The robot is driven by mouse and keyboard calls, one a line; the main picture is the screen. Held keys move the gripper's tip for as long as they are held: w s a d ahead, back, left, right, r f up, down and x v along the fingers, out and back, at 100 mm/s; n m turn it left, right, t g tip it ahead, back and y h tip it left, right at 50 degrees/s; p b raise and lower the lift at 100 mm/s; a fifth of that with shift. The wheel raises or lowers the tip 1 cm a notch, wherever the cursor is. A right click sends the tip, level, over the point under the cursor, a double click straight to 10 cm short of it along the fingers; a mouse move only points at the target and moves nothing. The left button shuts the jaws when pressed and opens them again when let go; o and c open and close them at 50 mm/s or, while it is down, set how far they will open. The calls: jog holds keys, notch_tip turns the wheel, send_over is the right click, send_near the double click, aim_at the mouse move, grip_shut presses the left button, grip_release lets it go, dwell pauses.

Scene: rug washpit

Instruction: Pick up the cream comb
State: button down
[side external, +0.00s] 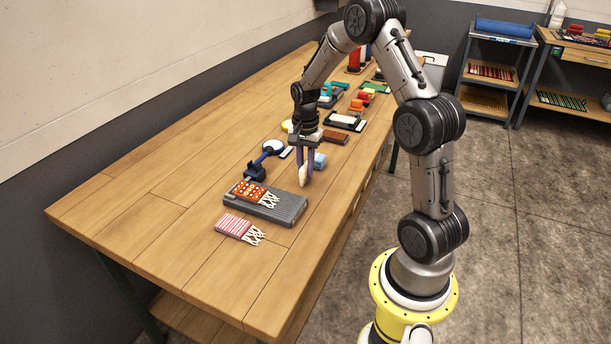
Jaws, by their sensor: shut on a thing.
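My gripper (304,181) points down over the table, beyond the grey ribbed tray. Its purple-tinted fingers are shut on a narrow cream piece (303,174), which looks like the cream comb. The piece hangs upright between the fingers. Its teeth are too small to make out, and the fingers hide part of it. I cannot tell whether its lower end touches the table.
The grey ribbed tray (284,211) bears an orange dotted fringed swatch (249,190). A red-striped fringed swatch (233,226) lies nearer. The table's left side is clear.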

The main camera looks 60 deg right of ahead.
aim_at(305, 164)
jog(key=shift+r, duration=0.55)
notch_tip(305, 164, up, 2)
jog(key=shift+r, duration=0.2)
jog(key=s+a+r, duration=0.7)
jog(key=s+r, duration=0.2)
jog(key=s, duration=0.2)
jog(key=shift+s+a+r, duration=0.25)
jog(key=shift+s+a, duration=0.1)
jog(key=shift+a, duration=0.05)
jog(key=c, duration=1.4)
grip_release()
grip_shut()
